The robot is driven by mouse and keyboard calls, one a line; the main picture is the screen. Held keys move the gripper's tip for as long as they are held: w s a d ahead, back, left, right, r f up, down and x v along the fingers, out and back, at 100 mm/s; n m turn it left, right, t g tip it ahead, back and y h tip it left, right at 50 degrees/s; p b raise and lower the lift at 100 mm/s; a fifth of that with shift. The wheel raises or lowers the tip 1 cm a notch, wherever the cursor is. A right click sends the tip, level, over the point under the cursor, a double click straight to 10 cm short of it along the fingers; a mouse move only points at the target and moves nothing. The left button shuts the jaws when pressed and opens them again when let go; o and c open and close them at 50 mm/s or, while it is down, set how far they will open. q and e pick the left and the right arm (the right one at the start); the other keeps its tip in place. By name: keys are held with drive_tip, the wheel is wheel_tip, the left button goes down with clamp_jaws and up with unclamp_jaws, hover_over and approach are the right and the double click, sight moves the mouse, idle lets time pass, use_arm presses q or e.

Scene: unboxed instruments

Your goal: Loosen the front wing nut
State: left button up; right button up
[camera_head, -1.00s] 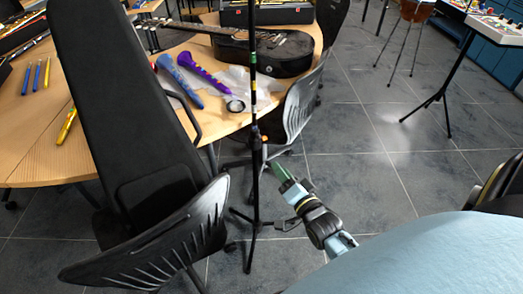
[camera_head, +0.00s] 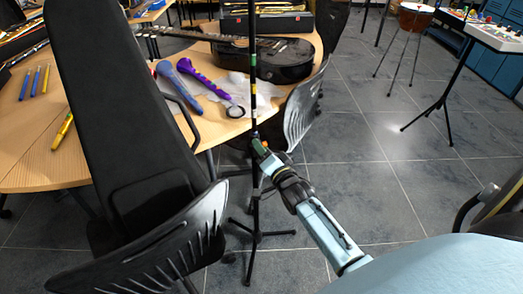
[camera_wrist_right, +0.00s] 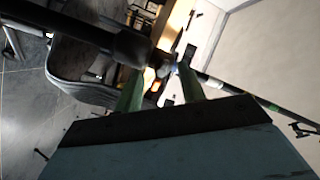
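A thin black stand pole (camera_head: 253,97) rises from a tripod base on the floor, with a thicker black collar at mid-height. My right gripper (camera_head: 259,146) is at this collar, its green fingertips close to the pole. In the right wrist view, the black collar (camera_wrist_right: 133,45) crosses the top. A small bluish-grey piece beside it, probably the wing nut (camera_wrist_right: 166,68), lies between the tips of my right gripper (camera_wrist_right: 160,78). The two green fingers stand apart with visible gaps to the piece. In the head view the wing nut is too small to make out. My left gripper is not in view.
A black chair (camera_head: 130,150) stands close left of the pole. Another chair back (camera_head: 303,108) is just behind the pole.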

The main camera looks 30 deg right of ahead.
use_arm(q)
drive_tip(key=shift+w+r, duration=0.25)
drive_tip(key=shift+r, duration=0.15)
use_arm(e)
drive_tip(key=shift+w+d, duration=0.1)
drive_tip(key=shift+w, duration=0.5)
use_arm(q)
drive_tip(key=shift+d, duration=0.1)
use_arm(e)
clamp_jaws()
